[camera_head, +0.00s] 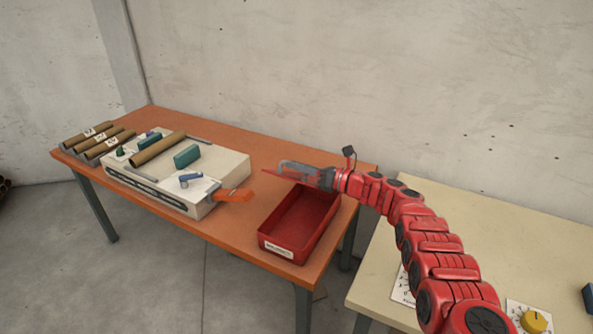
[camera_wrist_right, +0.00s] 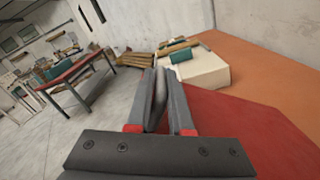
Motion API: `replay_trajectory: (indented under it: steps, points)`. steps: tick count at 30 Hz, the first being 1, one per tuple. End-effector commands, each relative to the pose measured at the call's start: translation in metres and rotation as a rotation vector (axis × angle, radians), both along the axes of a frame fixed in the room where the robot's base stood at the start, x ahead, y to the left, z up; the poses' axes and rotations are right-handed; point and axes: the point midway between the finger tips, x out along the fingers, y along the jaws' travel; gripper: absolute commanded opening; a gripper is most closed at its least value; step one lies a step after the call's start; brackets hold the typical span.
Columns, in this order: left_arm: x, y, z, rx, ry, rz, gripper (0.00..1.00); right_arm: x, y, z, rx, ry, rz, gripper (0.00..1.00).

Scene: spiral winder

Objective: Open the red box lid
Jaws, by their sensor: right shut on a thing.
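The red box (camera_head: 268,243) stands on the orange table with a white label on its front. Its top is open, and I look into its empty inside. The lid (camera_head: 279,177) shows as a thin red edge behind the box opening, seen almost edge-on. In the right wrist view the lid (camera_wrist_right: 245,120) is a broad red surface. My right gripper (camera_head: 288,166) is at the far edge of the box, shut on the lid's grey handle (camera_wrist_right: 159,92), which shows between its fingers. The exact grip is partly hidden. My left gripper is not in view.
A cream winder machine (camera_head: 232,171) with a brown tube and teal blocks stands left of the box. An orange part (camera_head: 234,195) juts from it towards the box. Several labelled tubes lie at the far left. A cream table (camera_head: 500,240) stands at right.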

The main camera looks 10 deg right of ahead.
Motion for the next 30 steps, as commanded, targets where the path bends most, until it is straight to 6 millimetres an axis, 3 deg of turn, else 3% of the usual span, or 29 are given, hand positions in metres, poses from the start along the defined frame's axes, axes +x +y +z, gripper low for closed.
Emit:
replay_trajectory:
  steps: [8,9,13,23,30]
  points:
    - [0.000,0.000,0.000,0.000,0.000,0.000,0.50,0.000,-0.001,0.000,-0.001,-0.002,-0.002,0.00]
    - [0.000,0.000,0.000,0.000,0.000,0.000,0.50,0.000,-0.001,0.000,-0.001,-0.002,-0.002,0.23]
    - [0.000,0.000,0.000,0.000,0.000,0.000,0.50,0.000,-0.001,0.000,-0.002,-0.001,-0.002,0.46]
    - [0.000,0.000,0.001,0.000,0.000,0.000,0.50,0.000,-0.002,0.000,-0.002,-0.001,-0.001,0.47]
    - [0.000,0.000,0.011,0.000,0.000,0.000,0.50,-0.012,-0.020,0.003,0.001,0.001,-0.004,0.47]
